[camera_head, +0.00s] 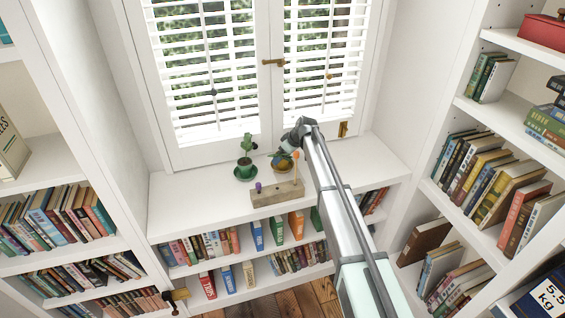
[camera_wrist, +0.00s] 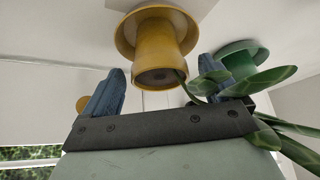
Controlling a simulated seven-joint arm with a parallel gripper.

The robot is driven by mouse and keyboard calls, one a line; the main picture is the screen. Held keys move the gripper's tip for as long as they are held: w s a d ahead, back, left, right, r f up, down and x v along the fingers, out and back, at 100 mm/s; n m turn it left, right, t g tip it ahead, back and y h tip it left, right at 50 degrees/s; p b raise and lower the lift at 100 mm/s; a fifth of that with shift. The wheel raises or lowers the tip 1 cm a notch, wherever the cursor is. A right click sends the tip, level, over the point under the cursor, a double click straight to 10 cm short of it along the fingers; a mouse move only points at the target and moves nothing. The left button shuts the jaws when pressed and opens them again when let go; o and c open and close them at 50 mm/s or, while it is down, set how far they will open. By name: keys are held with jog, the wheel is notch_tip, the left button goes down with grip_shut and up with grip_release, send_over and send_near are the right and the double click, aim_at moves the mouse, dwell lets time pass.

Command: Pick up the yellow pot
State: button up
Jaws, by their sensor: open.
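The yellow pot (camera_head: 283,170) stands on the white shelf top below the window, partly hidden by my gripper (camera_head: 290,150) in the head view. In the wrist view, which looks upside down, the yellow pot (camera_wrist: 160,48) shows with its wide saucer-like base and dark filling. My gripper (camera_wrist: 160,68) is open, with one blue finger on each side of the pot's picture. I see no finger closed on the pot; whether either touches it cannot be told.
A green pot (camera_head: 244,169) with a leafy plant stands just left; its leaves (camera_wrist: 260,82) reach close to the right finger in the wrist view. A wooden block (camera_head: 262,203) lies at the shelf's front edge. The shelf's left part is clear. Shuttered windows stand behind.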

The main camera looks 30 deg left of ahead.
jog(key=shift+x, duration=0.75)
jog(key=c, duration=1.4)
jog(key=shift+r, duration=6.5)
jog(key=shift+c, duration=0.2)
notch_tip(320, 180, down, 10)
jog(key=n, duration=0.1)
jog(key=n+g, duration=0.1)
jog(key=shift+a+r+n, duration=0.1)
jog(key=shift+r+n, duration=0.1)
jog(key=shift+n, duration=0.1)
